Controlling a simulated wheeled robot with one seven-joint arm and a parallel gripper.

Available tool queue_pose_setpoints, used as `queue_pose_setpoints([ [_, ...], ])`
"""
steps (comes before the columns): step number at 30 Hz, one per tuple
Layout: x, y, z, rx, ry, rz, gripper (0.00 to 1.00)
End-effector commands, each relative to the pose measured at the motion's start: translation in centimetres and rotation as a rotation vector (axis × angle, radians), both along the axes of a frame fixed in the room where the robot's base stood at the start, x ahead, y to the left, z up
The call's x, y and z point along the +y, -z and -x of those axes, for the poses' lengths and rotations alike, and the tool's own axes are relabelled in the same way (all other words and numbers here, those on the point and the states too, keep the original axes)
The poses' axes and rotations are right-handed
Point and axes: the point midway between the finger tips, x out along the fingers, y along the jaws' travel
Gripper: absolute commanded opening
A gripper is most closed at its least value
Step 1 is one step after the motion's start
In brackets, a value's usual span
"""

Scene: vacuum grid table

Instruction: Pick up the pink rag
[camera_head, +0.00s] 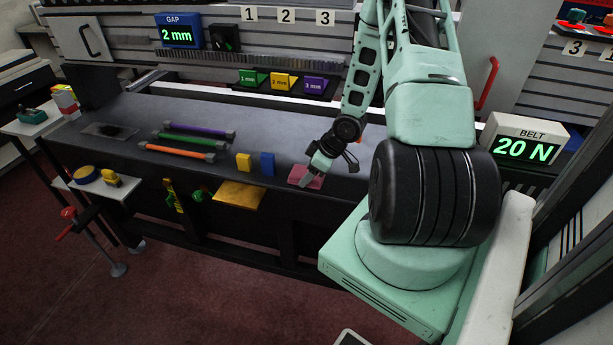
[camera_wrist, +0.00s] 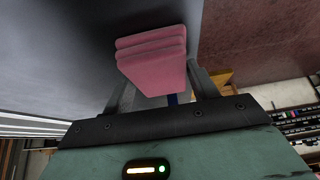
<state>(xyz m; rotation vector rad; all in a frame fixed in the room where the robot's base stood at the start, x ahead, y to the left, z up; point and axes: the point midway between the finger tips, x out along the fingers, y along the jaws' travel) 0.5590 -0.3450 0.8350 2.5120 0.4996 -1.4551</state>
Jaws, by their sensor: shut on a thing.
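The pink rag (camera_head: 306,177) is a folded pad near the front edge of the dark table (camera_head: 115,135), right of the blue block. My gripper (camera_head: 313,172) reaches down onto it from the upper right. In the wrist view the rag (camera_wrist: 152,58) shows as stacked pink folds between the two dark fingers of my gripper (camera_wrist: 158,88). The fingers are shut on the rag. In the head view my gripper partly hides the rag, and I cannot tell whether it still touches the table.
Purple, green and orange rods (camera_head: 185,140) lie farther left. A belt display (camera_head: 524,145) reads 20 N at the right.

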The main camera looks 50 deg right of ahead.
Motion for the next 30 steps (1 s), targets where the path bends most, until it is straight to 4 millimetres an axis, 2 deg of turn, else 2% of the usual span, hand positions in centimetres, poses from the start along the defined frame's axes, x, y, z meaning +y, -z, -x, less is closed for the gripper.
queue_pose_setpoints([
  [9,-0.1,-0.6,0.0,-0.001,0.001,0.002,0.36],
  [14,-0.1,-2.3,0.0,-0.003,0.001,0.002,0.36],
  [18,-0.1,-4.7,0.0,-0.003,0.0,0.004,0.36],
  [20,-0.1,-3.9,1.5,0.004,0.003,-0.001,0.36],
  [26,-0.3,-3.8,6.2,0.003,0.006,-0.001,0.36],
  [30,-0.5,-3.9,10.1,0.002,0.007,-0.001,0.36],
])
